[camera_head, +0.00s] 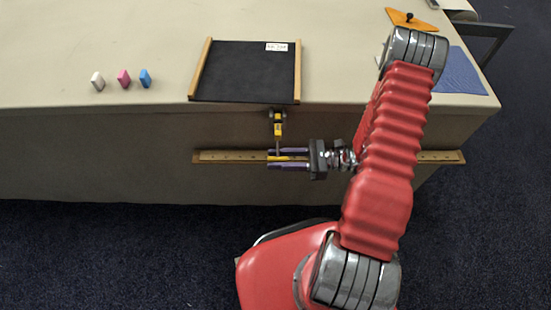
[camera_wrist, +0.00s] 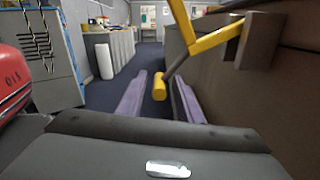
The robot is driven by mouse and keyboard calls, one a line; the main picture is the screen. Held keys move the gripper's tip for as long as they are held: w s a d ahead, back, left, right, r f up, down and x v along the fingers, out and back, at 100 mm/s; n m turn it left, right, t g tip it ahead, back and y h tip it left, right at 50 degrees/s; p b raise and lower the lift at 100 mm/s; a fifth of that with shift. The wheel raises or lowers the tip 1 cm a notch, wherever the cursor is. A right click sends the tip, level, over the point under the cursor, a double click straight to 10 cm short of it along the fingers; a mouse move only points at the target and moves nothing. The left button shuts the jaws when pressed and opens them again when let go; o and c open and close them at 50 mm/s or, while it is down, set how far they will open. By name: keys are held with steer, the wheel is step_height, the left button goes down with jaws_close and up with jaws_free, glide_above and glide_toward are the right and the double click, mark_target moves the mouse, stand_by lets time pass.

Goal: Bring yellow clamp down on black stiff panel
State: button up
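The black stiff panel (camera_head: 245,75) lies on the table top between two wooden side strips, with a white label at its upper right corner. The yellow clamp (camera_head: 278,127) is at the table's front edge, just below the panel, and hangs down the front face. The clamp also shows in the wrist view (camera_wrist: 215,40), with a dark rod leading to a yellow handle end (camera_wrist: 159,87). My gripper (camera_head: 278,159) is open at that handle. In the wrist view its two purple fingers (camera_wrist: 158,98) stand on either side of the handle, with gaps visible on both sides.
A wooden strip (camera_head: 225,157) runs along the table's front face behind my gripper. A blue mat (camera_head: 459,73) and an orange board (camera_head: 411,19) lie at the right. The table's left side is largely clear.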

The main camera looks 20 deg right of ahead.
steer(key=shift+w+a, duration=0.1)
steer(key=shift+a, duration=0.2)
steer(key=shift+c, duration=0.2)
jaws_close()
stand_by(0.3)
